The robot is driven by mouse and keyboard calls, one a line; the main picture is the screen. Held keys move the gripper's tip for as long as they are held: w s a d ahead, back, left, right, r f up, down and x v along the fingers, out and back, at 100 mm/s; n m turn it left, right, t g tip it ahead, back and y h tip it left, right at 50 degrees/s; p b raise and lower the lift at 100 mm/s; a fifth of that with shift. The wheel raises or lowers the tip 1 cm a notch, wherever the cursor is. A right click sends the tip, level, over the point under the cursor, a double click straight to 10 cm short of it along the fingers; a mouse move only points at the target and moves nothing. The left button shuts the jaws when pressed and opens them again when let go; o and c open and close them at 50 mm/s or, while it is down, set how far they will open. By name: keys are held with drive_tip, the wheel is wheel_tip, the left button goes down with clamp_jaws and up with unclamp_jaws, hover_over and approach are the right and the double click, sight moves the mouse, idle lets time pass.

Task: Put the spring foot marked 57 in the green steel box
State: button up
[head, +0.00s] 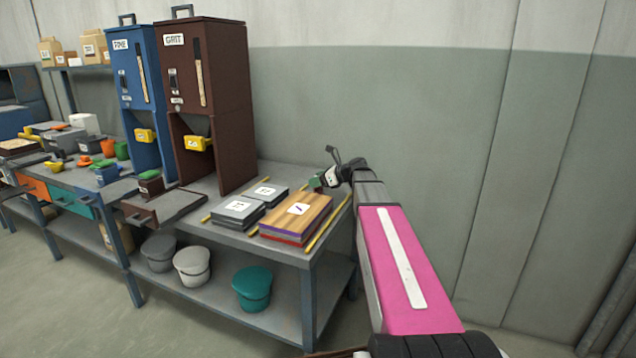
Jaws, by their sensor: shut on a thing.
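My gripper (326,180) is at the end of my arm, above the back right part of the near bench, beyond the stacked plates. It is shut on a small green and grey thing (315,184), seen small and partly covered by the gripper. No mark on it can be read, so I cannot tell whether it is the spring foot marked 57. Small green things stand on the left bench, one of them a green block (122,150). I cannot tell which thing is the green steel box.
The near bench (225,235) carries grey labelled plates (238,209), a wood-topped stack (297,217) and yellow strips. A brown GRIT hopper (222,75) and a blue FINE hopper (137,60) stand at its left. Grey and teal tubs (254,287) are on the shelf below. A wall is close behind.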

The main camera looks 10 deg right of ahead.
drive_tip(key=shift+f, duration=0.35)
drive_tip(key=shift+f, duration=0.15)
drive_tip(key=o, duration=1.1)
